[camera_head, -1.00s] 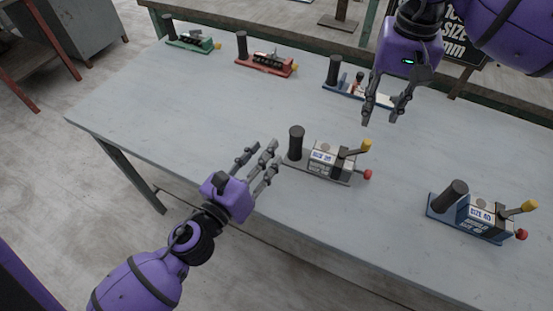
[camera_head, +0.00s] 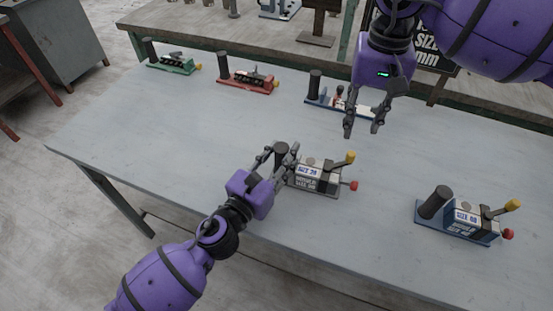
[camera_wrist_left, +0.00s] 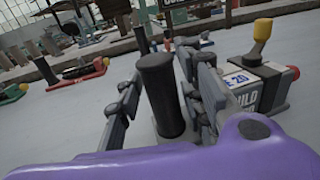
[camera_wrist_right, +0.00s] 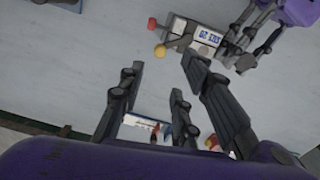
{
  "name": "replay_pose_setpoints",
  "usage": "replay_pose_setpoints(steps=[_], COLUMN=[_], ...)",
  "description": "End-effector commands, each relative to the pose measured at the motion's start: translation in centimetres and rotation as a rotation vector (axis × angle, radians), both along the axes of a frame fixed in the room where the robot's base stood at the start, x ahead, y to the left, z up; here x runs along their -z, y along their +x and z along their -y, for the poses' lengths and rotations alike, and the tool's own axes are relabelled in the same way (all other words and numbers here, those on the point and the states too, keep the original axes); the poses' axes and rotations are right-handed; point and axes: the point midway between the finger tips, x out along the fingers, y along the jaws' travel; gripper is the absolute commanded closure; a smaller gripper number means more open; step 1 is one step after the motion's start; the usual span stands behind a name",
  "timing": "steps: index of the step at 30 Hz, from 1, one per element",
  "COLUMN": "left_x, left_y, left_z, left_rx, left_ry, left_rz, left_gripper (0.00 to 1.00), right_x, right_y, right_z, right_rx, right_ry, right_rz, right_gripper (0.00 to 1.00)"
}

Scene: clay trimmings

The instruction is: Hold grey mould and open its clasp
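The grey mould (camera_head: 319,178) stands on the table with a white block labelled size 20, a dark post (camera_head: 281,155), a yellow-tipped lever (camera_head: 350,158) and a red knob (camera_head: 354,185). My left gripper (camera_head: 284,150) is at the post; in the left wrist view the dark post (camera_wrist_left: 161,95) stands between its spread fingers, with gaps visible at the sides. My right gripper (camera_head: 364,127) is open and empty, pointing down above the table behind the mould. The right wrist view shows the mould's white block (camera_wrist_right: 203,38) with its yellow tip and red knob beyond the open fingers.
A blue mould (camera_head: 466,220) stands to the right. Green (camera_head: 174,65), red (camera_head: 246,82) and another blue-based mould (camera_head: 325,103) stand along the back. The right gripper hangs close to this last one. The table's left part (camera_head: 150,120) is clear.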

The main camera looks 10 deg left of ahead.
Motion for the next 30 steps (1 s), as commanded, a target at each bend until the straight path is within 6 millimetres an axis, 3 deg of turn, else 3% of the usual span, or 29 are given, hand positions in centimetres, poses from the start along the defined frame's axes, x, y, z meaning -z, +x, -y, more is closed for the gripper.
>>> replay_pose_setpoints(steps=[5, 13, 18, 25, 30], left_x=[0.0, 0.0, 0.0, 0.0, 0.0], left_y=[0.0, 0.0, 0.0, 0.0, 0.0], left_z=[0.0, 0.0, 0.0, 0.0, 0.0], left_rx=[0.0, 0.0, 0.0, 0.0, 0.0], left_ry=[-0.001, -0.001, -0.002, -0.002, -0.001], left_rz=[0.0, 0.0, -0.001, -0.001, 0.0], left_gripper=[0.65, 1.0, 1.0, 1.0, 1.0], right_x=[0.0, 0.0, 0.0, -0.2, -0.6], right_y=[0.0, 0.0, 0.0, 0.1, 2.0], right_z=[0.0, 0.0, 0.0, -0.1, -1.1], right_rx=[0.0, 0.0, 0.0, -0.002, 0.034], right_ry=[0.0, 0.0, 0.0, 0.002, 0.009], right_rz=[0.0, 0.0, 0.0, 0.003, -0.007], right_gripper=[0.69, 0.69, 0.69, 0.99, 1.0])
